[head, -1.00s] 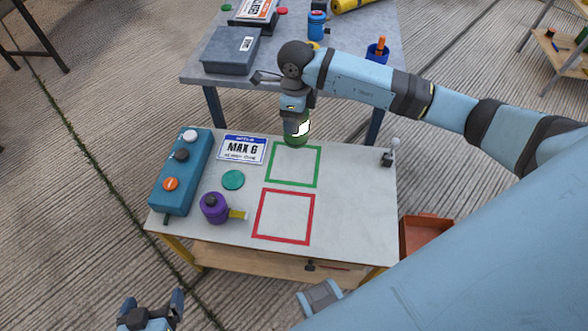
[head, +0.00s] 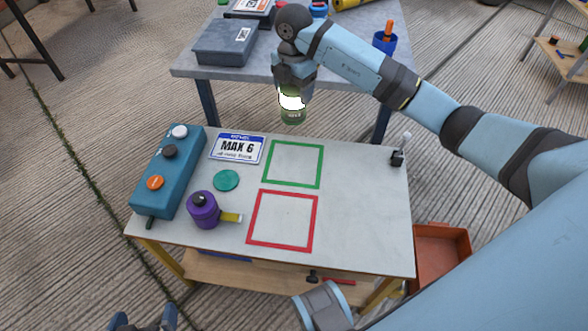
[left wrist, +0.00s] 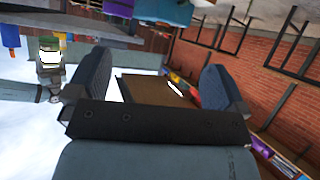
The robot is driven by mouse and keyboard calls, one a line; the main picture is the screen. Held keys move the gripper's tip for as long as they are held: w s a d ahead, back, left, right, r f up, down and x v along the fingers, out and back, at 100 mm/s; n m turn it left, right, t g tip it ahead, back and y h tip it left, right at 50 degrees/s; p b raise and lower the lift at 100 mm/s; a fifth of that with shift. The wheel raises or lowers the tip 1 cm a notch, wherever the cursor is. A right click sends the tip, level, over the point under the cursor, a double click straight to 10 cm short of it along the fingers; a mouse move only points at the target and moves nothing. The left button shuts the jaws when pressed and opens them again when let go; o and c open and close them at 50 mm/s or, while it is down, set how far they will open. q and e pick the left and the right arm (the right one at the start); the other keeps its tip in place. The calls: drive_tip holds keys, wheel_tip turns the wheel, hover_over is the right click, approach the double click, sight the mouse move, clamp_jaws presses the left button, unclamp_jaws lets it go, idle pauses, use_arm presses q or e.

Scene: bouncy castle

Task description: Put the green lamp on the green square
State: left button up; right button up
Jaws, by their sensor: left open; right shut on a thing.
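The green lamp (head: 292,115) shows a bright white glow and a green end below my right gripper (head: 291,88). My right gripper is shut on the lamp and holds it in the air, just beyond the far edge of the near table in the picture. The green square (head: 293,164) is an empty green outline on the near table (head: 355,210), below the lamp in the picture. My left gripper (head: 145,322) is open and empty at the bottom left. Its fingers also show spread in the left wrist view (left wrist: 155,85). The lamp and right gripper appear there at the left.
A red square (head: 282,220) lies nearer than the green one.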

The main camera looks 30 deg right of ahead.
drive_tip(key=m, duration=0.2)
drive_tip(key=shift+w+d+f+m+b, duration=0.15)
drive_tip(key=shift+w+f+m+b, duration=0.15)
drive_tip(key=shift+b, duration=0.1)
wheel_tip(320, 180, down, 20)
drive_tip(key=b, duration=0.4)
drive_tip(key=shift+r, duration=0.15)
use_arm(q)
drive_tip(key=w+d+r+t, duration=0.1)
drive_tip(key=w+d+r+t+h, duration=0.1)
drive_tip(key=r, duration=0.1)
drive_tip(key=shift+d+h, duration=0.15)
drive_tip(key=shift+h, duration=0.15)
use_arm(e)
drive_tip(key=o, duration=1.1)
use_arm(q)
drive_tip(key=shift+f, duration=0.2)
drive_tip(key=shift+s+f, duration=0.1)
